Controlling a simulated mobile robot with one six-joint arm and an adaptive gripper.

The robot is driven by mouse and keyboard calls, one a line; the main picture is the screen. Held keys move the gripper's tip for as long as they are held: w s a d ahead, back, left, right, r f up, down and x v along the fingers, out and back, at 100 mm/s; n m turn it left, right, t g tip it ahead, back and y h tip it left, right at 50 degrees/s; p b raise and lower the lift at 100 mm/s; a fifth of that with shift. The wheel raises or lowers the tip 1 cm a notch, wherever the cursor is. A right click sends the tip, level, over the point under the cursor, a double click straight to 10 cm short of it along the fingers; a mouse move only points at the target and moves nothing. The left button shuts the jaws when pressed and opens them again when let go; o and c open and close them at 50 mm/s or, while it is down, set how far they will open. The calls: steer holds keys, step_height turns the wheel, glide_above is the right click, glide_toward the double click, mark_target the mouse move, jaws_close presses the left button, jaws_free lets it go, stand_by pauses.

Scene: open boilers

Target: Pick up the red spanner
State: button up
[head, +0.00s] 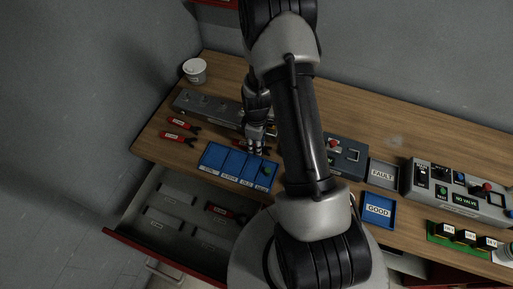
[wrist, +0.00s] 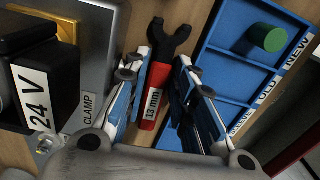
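A red spanner (wrist: 155,90) with a dark open-jaw head and a "13 mm" label lies on the wooden bench in the wrist view. My gripper (wrist: 164,58) is open, with one finger on each side of the spanner's handle. I cannot tell whether either finger touches it. In the head view my gripper (head: 256,148) is low over the bench, behind the blue tray, and mostly hides this spanner. Two other red spanners (head: 183,125) (head: 178,137) lie on the bench at the left. Another red-handled tool (head: 221,210) lies in the open drawer.
The blue compartment tray (wrist: 242,60) with a green cylinder (wrist: 266,38) is close on the right. A grey clamp fixture (wrist: 95,70) with a black "24 V" block (wrist: 45,90) is close on the left. The open drawer (head: 160,205) juts out in front. A white cup (head: 195,70) stands at the back left.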

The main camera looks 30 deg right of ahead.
steer(key=shift+c, duration=0.5)
jaws_close()
